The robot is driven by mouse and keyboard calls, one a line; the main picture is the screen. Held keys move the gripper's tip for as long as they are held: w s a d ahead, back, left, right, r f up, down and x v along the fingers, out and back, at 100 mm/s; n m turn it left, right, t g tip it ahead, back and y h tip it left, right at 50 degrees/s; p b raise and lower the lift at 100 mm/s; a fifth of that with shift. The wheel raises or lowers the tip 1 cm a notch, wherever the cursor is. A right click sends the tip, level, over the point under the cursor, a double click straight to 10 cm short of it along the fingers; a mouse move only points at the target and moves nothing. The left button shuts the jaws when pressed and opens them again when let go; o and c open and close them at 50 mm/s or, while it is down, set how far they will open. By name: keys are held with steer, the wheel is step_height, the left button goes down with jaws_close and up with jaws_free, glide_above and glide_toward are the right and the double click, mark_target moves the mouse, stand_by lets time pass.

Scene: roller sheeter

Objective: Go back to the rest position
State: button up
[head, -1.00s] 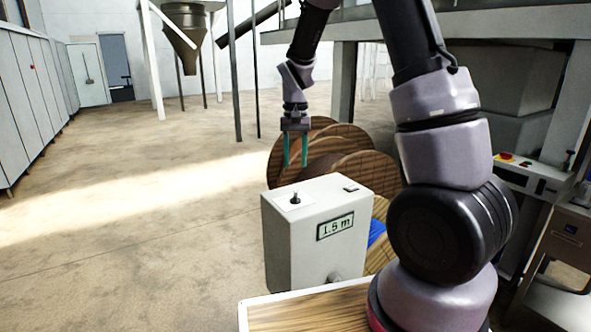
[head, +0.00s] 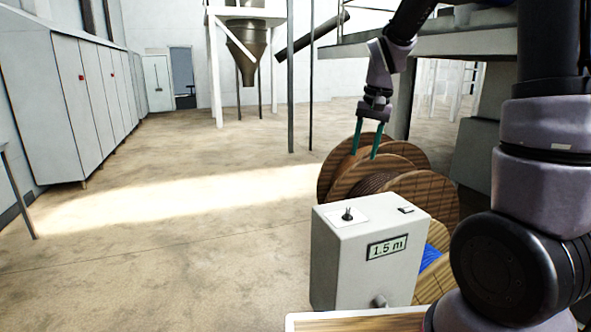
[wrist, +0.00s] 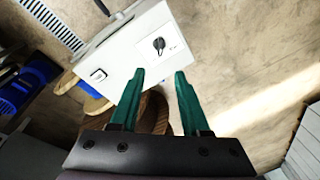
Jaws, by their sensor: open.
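My gripper (head: 366,139) hangs at the end of my arm, pointing down, with its two green fingers apart and nothing between them. In the head view it appears in front of or above the wooden cable reels (head: 345,165); the exact gap cannot be told. In the wrist view the gripper (wrist: 158,76) shows open fingers.
Grey cabinets (head: 80,105) line the left wall. A hopper (head: 247,50) on white legs stands at the back. A reel with blue cable (head: 430,257) sits behind the control box. The floor (head: 170,230) at left and centre is clear.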

steer(key=s+d+r+t, duration=0.1)
steer(key=s+r+t, duration=0.1)
steer(key=s+r, duration=0.4)
steer(key=s+d+r+t, duration=0.2)
steer(key=s+r, duration=0.4)
steer(key=s, duration=0.6)
steer(key=shift+s+d+r+t+y, duration=0.3)
steer(key=shift+r+t+y, duration=0.1)
steer(key=shift+t, duration=0.4)
